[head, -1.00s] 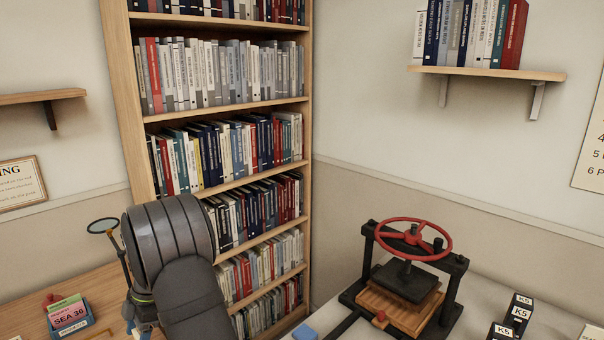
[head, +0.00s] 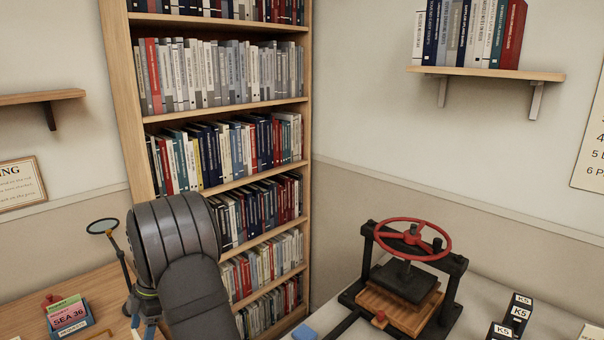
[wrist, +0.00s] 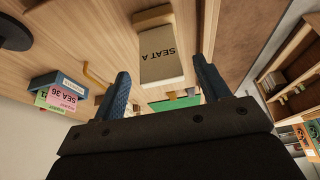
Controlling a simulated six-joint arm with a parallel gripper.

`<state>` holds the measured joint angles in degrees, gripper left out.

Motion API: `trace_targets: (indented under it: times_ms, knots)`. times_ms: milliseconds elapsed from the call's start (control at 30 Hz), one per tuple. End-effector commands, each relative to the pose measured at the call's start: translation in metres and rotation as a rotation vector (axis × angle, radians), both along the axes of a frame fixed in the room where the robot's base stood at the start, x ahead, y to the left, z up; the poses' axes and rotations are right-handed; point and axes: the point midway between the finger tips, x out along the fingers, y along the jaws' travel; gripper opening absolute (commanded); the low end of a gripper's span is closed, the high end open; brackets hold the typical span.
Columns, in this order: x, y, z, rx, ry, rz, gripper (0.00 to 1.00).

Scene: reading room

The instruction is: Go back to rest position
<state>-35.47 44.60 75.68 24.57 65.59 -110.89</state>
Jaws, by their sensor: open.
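My gripper (wrist: 160,68) shows in the wrist view with its two blue fingers spread wide apart. A tan block marked SEAT A (wrist: 157,42) is seen beyond and between the fingertips, over the wooden desk (wrist: 100,35). Nothing is held between the fingers. A green surface (wrist: 176,103) shows in the gap below the block. In the head view my dark arm stands at the lower left and mostly hides the gripper.
A blue card holder (head: 76,331) with coloured cards and a magnifier (head: 103,226) stand on the desk at left. A tall bookcase (head: 307,150) stands behind my arm. A press with a red wheel (head: 412,236) and black K5 boxes (head: 519,313) are at right.

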Motion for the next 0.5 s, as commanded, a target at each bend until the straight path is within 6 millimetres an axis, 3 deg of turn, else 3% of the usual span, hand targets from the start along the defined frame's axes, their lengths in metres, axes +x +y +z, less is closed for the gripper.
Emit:
trace_targets:
  times_ms: [400, 500]
  knots:
    - [0.023, -0.023, 0.079, 0.0, -0.002, -0.002, 0.69]
    - [0.014, -0.016, 0.052, -0.005, 0.006, 0.003, 0.69]
